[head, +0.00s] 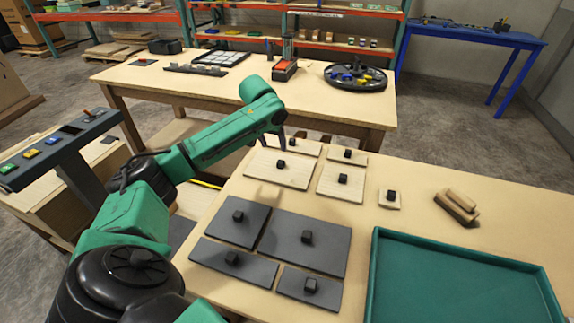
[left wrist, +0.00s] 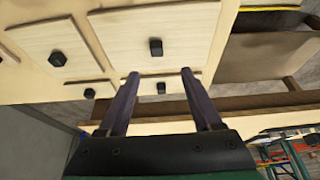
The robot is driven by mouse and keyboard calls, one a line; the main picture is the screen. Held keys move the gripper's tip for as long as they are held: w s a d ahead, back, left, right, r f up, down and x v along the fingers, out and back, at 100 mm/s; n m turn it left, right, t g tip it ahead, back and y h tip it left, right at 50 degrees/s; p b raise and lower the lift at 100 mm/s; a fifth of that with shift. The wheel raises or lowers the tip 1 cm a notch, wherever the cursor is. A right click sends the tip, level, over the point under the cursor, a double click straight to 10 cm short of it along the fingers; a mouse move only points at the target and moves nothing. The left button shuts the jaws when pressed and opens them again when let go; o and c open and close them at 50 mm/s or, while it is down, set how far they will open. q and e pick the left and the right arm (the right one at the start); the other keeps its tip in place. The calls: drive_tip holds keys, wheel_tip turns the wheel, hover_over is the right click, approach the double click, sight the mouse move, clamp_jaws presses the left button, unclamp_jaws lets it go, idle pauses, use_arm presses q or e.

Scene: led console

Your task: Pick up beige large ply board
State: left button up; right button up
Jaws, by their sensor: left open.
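The beige large ply board (head: 263,171) lies flat on the near table, with a black knob (head: 281,164) on its top. In the left wrist view the board (left wrist: 195,30) shows beyond the fingertips, with its knob (left wrist: 155,48) roughly in line with the gap between the fingers. My left gripper (head: 276,142) is over the board's far side, near a smaller beige board (head: 303,150) behind it. In the left wrist view the gripper (left wrist: 159,74) is open with nothing between its fingers. My right gripper is not in view.
Other beige boards (head: 334,190) lie beside the large one. Several dark grey boards (head: 285,225) lie nearer me. A green tray (head: 465,290) and wooden blocks (head: 457,206) are to the right. A second table (head: 200,88) stands behind; a button console (head: 60,145) is at left.

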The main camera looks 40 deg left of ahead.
sight(280, 162)
use_arm(q)
drive_tip(key=x, duration=0.7)
drive_tip(key=p+x, duration=0.1)
drive_tip(key=x, duration=0.1)
drive_tip(key=shift+d+f, duration=0.3)
drive_tip(key=shift+f, duration=0.1)
drive_tip(key=shift+w+a+f, duration=0.1)
drive_tip(key=shift+w+f, duration=0.15)
drive_tip(key=shift+f, duration=0.25)
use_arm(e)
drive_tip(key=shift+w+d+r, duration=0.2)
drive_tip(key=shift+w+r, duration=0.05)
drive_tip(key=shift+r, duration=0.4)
use_arm(q)
drive_tip(key=shift+r, duration=0.1)
clamp_jaws()
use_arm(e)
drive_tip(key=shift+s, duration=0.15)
